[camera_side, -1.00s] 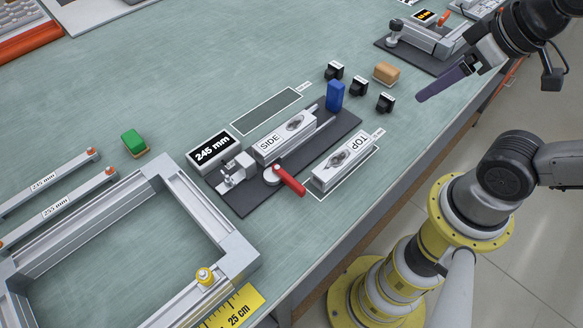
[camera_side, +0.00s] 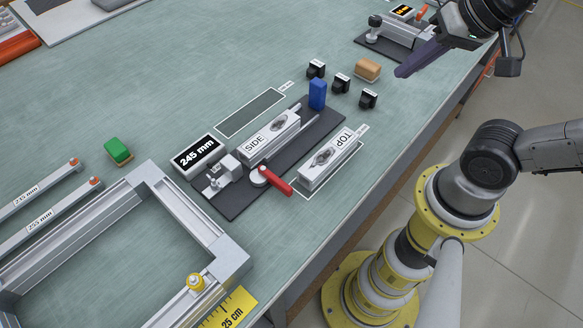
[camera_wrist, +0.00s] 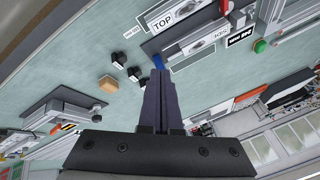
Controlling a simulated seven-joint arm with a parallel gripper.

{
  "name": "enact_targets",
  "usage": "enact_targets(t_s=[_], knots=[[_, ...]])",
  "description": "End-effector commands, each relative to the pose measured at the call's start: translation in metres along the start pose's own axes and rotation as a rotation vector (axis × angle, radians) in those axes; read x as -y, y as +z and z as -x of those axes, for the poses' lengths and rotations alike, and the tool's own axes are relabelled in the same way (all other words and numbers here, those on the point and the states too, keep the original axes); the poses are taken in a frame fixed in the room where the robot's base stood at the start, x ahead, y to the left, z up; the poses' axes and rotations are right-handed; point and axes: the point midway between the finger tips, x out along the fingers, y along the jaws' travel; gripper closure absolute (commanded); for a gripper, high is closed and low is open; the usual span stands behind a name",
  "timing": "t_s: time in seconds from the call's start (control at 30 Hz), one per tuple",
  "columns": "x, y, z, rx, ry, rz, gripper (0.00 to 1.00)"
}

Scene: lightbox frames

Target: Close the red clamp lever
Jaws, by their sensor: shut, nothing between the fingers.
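The red clamp lever (camera_side: 275,180) sits on a round pivot at the near edge of the dark fixture plate (camera_side: 228,205). It points towards the lower right, away from the bar marked SIDE (camera_side: 270,136), which lies on the plate. A blue block (camera_side: 317,94) stands at the plate's far end. My gripper (camera_side: 402,73) is shut and empty in the air at the upper right, well away from the lever. In the wrist view my gripper's dark fingers (camera_wrist: 157,75) are together, and the blue block (camera_wrist: 158,61) shows just beyond their tips.
A bar marked TOP (camera_side: 330,160) lies beside the plate on the near side. Several small black clips (camera_side: 341,83) and a tan block (camera_side: 367,69) lie between my gripper and the fixture. A 245 mm display (camera_side: 198,155) and a large metal frame (camera_side: 190,220) are to the left.

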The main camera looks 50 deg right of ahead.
Motion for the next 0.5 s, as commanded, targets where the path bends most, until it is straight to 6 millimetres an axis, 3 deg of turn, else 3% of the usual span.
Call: enact_targets(t_s=[0.27, 0.5], knots=[[0.043, -0.010, -0.020, 0.126, -0.003, -0.513, 1.00], [0.092, -0.005, -0.060, 0.274, 0.104, -0.919, 1.00]])
